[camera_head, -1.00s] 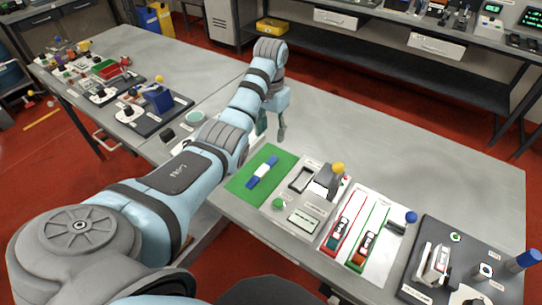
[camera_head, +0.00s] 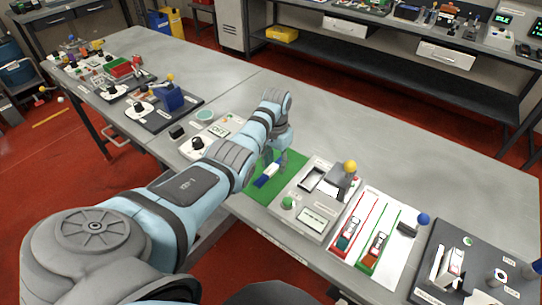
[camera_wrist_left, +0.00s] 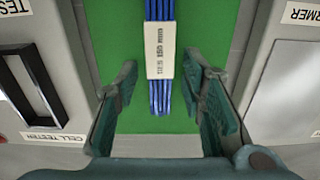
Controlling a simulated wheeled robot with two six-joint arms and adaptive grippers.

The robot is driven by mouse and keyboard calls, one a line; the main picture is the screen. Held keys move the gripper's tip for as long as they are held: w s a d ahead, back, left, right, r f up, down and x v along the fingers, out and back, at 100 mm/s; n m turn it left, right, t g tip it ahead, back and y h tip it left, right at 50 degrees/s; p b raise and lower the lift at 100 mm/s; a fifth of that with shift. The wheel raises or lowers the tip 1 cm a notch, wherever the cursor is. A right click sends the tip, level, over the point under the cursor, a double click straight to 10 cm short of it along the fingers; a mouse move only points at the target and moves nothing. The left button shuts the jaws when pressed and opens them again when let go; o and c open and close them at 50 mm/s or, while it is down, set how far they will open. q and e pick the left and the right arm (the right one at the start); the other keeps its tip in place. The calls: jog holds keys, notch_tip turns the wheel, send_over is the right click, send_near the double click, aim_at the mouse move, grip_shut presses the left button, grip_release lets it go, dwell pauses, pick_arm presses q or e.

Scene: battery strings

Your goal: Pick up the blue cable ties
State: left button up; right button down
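The blue cable ties (camera_head: 266,176) lie as a bundle with a white label band on the green mat (camera_head: 262,196) in the head view. In the left wrist view the blue ties (camera_wrist_left: 160,98) run up the picture, and their white label (camera_wrist_left: 159,50) is just ahead of the fingertips. My left gripper (camera_wrist_left: 164,75) is open, one finger on either side of the bundle and apart from it. In the head view my left gripper (camera_head: 274,163) is over the mat, partly hiding the ties. My right gripper does not show.
A grey cell tester (camera_head: 312,202) with an orange knob stands right of the mat. A white panel (camera_head: 372,238) with red and green outlines lies further right. A panel with a black knob (camera_head: 197,143) is left of the mat.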

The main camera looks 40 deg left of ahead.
pick_arm(q)
grip_shut()
jog(key=shift+r, duration=0.1)
